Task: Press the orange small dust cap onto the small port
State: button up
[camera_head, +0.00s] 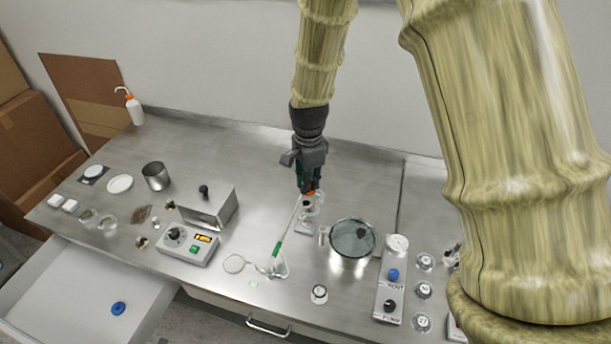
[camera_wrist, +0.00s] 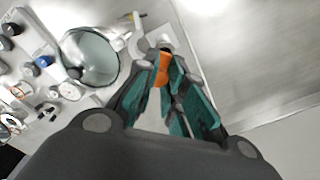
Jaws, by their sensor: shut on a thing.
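My gripper (camera_head: 308,184) is shut on the orange small dust cap (camera_wrist: 161,68), which sits between the fingertips in the wrist view. In the head view only a bit of the orange cap (camera_head: 311,193) shows under the fingers. My gripper points down over a small pale stand with clear parts (camera_head: 306,226), just left of the round glass-lidded vessel (camera_head: 352,240). The small port cannot be made out clearly; the fingers and cap cover part of that spot. I cannot tell whether the cap touches anything below.
A green-marked tube (camera_head: 280,246) lies left of the stand. A control box (camera_head: 188,243), metal box (camera_head: 208,207) and steel cup (camera_head: 156,176) stand further left. The open drawer (camera_head: 80,290) holds a blue ring (camera_head: 118,308).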

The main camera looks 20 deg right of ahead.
jog(key=shift+s+f, duration=0.2)
jog(key=shift+f, duration=0.1)
jog(key=w+f+b, duration=0.2)
jog(key=f, duration=0.1)
jog(key=shift+f, duration=0.45)
jog(key=shift+s+f+b, duration=0.15)
jog(key=shift+s+b, duration=0.2)
jog(key=shift+s, duration=0.2)
jog(key=shift+f, duration=0.15)
jog(key=shift+w+f, duration=0.35)
jog(key=shift+f, duration=0.1)
jog(key=shift+s+r, duration=0.2)
jog(key=shift+s, duration=0.05)
jog(key=shift+w+f, duration=0.1)
